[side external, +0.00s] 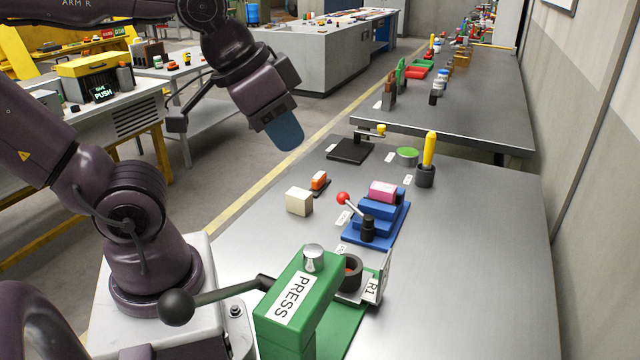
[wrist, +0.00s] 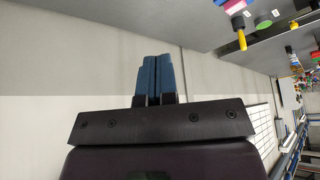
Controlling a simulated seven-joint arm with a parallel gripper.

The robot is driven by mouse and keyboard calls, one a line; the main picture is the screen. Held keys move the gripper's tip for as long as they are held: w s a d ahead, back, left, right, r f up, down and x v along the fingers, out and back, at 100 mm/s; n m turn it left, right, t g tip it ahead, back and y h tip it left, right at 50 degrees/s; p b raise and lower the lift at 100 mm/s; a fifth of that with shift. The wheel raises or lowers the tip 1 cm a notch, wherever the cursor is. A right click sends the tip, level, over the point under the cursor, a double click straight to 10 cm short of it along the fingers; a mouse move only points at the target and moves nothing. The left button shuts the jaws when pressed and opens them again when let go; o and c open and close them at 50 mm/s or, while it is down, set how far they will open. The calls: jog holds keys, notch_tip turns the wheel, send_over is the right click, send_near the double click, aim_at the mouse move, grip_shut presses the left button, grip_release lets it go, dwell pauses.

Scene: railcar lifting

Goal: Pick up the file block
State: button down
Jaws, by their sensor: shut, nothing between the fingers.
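No readable label marks the file block. A pink block (side external: 382,192) sits in a blue vise (side external: 376,222) with a red-knobbed lever on the grey table. A cream block (side external: 299,202) stands on the table to the left of the vise. A small orange block (side external: 319,179) rests on a dark base just behind the cream one. My gripper (side external: 288,138) hangs in the air above and behind these blocks, apart from all of them. Its blue fingers are together and empty in the wrist view (wrist: 153,80).
A green press (side external: 290,300) with a long lever stands at the front. A yellow handle (side external: 429,150) stands upright in a black cup (side external: 425,177), beside a green-topped round pot (side external: 408,156). A black plate fixture (side external: 350,150) lies farther back. The table's right side is clear.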

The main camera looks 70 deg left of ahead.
jog(key=c, duration=1.8)
grip_release()
jog(key=shift+c, duration=0.2)
jog(key=o, duration=1)
jog(key=shift+o, duration=0.2)
jog(key=n+g+y, duration=0.2)
jog(key=n+y, duration=0.1)
jog(key=n, duration=0.6)
send_near(319, 176)
jog(key=x, duration=0.5)
jog(key=shift+w+a+r, duration=0.1)
jog(key=shift+w+a, duration=0.05)
jog(key=shift+a, duration=0.15)
jog(key=shift+x, duration=2.8)
